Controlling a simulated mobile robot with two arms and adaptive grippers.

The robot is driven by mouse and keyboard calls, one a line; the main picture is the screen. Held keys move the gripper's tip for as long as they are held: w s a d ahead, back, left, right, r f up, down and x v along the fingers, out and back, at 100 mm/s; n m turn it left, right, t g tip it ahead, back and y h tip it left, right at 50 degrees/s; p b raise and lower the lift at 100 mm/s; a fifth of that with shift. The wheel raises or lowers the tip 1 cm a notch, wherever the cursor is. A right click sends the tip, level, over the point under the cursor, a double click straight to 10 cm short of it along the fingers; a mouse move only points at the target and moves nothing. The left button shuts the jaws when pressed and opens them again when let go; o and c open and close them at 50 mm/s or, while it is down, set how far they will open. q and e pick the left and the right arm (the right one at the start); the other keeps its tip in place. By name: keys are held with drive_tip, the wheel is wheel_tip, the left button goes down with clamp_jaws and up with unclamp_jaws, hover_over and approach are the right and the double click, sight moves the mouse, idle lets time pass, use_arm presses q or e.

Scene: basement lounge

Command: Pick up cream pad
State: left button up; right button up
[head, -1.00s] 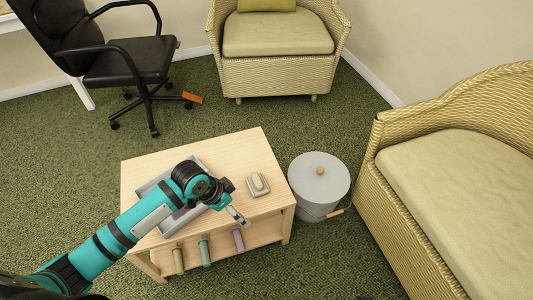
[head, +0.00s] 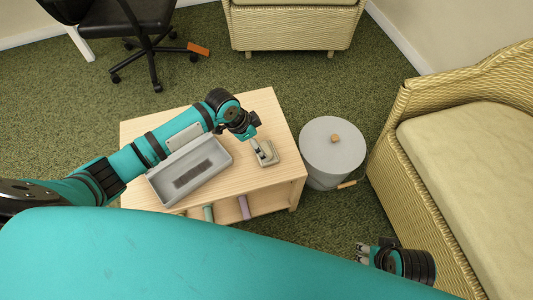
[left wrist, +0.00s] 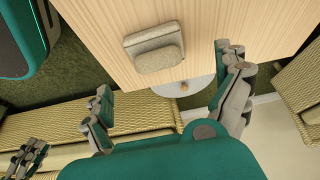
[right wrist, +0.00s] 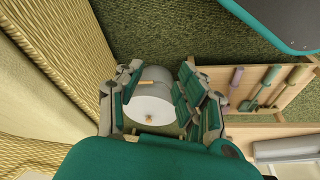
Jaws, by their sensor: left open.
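The cream pad (head: 266,153) is on a small grey-beige base on the right part of the wooden table (head: 262,110). In the left wrist view the pad (left wrist: 159,59) shows as a rounded block against its flat base (left wrist: 147,36). My right gripper (head: 364,252) is away from the table, at the lower right. Its fingers (right wrist: 160,92) are apart and empty.
A grey tray (head: 158,186) lies on the table, left of the pad. A grey lidded bin (head: 320,152) stands right of the table. A wicker sofa (head: 385,145) is at the right. My teal body covers the lower foreground.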

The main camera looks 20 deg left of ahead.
sight(266, 148)
use_arm(q)
drive_tip(key=shift+b+x, duration=0.3)
drive_tip(key=shift+x, duration=1)
drive_tip(key=b+x, duration=0.1)
drive_tip(key=x, duration=0.2)
drive_tip(key=shift+d+f+b, duration=0.2)
drive_tip(key=shift+d+b, duration=0.15)
drive_tip(key=shift+w+d+f, duration=0.15)
drive_tip(key=shift+w+f, duration=0.05)
drive_tip(key=shift+f, duration=0.3)
drive_tip(key=c, duration=1.1)
drive_tip(key=shift+c, duration=0.2)
use_arm(e)
drive_tip(key=v, duration=0.4)
drive_tip(key=shift+s+d+r, duration=0.1)
drive_tip(key=shift+s+r, duration=0.05)
drive_tip(key=shift+r, duration=0.15)
use_arm(q)
drive_tip(key=shift+r, duration=0.15)
